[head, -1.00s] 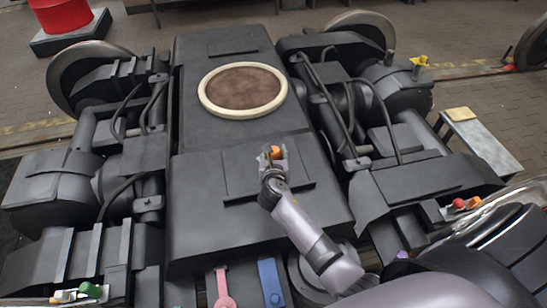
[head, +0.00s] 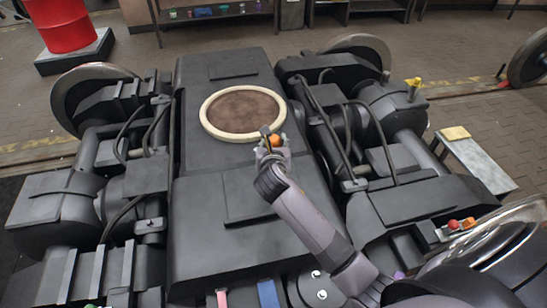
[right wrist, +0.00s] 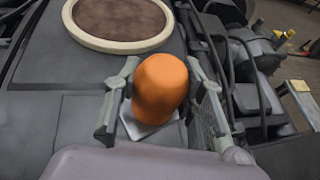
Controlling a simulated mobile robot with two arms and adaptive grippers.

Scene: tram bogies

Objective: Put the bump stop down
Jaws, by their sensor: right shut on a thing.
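The bump stop, which I take to be the orange rounded piece (head: 275,140), is between the fingers of my right gripper (head: 270,147). In the right wrist view the orange bump stop (right wrist: 160,88) fills the space between the two fingers (right wrist: 162,95), and a pale flat part shows under it. My right gripper is over the dark bogie frame (head: 220,145), just in front of the round brown pad with a cream rim (head: 204,117). I cannot tell whether the bump stop touches the frame. My left gripper is not in view.
Wheels, cables and dark housings flank the frame on both sides. A bench (head: 480,165) with an orange-yellow item (head: 455,133) stands at the right. A small tray with red and orange pieces (head: 454,224) is at the lower right. A red drum (head: 62,25) stands at the back left.

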